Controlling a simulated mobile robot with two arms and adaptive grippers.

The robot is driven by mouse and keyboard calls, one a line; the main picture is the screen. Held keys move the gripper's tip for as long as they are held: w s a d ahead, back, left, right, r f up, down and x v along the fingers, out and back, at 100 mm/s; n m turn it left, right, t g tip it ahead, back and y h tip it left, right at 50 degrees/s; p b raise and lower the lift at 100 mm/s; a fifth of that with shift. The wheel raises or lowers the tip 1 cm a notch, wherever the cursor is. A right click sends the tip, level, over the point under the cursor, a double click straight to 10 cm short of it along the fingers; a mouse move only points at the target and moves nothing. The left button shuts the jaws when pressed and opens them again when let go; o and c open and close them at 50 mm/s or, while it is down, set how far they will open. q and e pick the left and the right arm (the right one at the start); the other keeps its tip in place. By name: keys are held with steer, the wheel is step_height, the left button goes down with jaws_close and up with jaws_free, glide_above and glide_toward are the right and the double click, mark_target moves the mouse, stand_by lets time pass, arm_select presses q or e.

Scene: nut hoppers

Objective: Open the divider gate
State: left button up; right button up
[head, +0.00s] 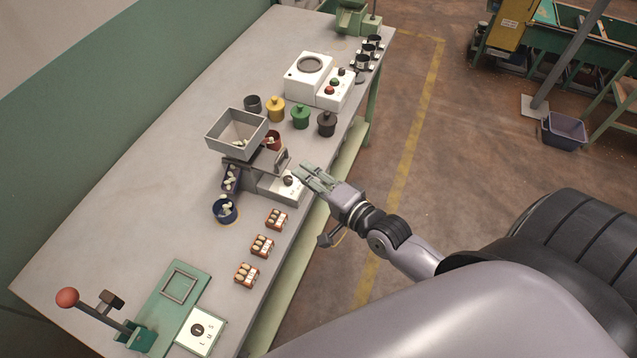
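A grey square hopper (222,132) with pale nuts in it stands on a machine at the middle of the table. Below the hopper is a grey metal body with an upright plate (282,160) on its right side. Which part is the divider gate, I cannot tell for certain. A white panel with a dark knob (288,181) sits at the machine's front. My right gripper (303,173) is just right of the knob and plate, its fingers apart and pointing left toward them. Nothing shows between the fingers. My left gripper is out of view.
A purple bin (231,179), a blue cup (225,211) and a red cup (273,141) hold nuts around the machine. Several small filled trays (262,246) line the front edge. A red-knobbed lever (67,298) stands near left.

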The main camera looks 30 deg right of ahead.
steer(key=v, duration=0.3)
steer(key=shift+s, duration=0.35)
steer(key=s+d+f+n+g+h+b, duration=0.1)
steer(key=s+d+f+n+g, duration=0.2)
steer(key=f, duration=1.2)
steer(key=s+d+f+n+g+h+b, duration=0.1)
steer(key=s+f+n+g+h+b, duration=0.3)
steer(key=f, duration=1.1)
steer(key=s+a+f+n+g, duration=0.1)
steer(key=s+f+n+g, duration=0.2)
steer(key=s+f, duration=0.8)
steer(key=s+a+f+n+g, duration=0.1)
steer(key=s+f+n+g, duration=0.3)
steer(key=s+f, duration=0.7)
steer(key=s+n, duration=0.2)
steer(key=s, duration=0.3)
steer(key=shift+s+a+f+y, duration=0.25)
steer(key=shift+s+y, duration=0.05)
steer(key=shift+y, duration=0.1)
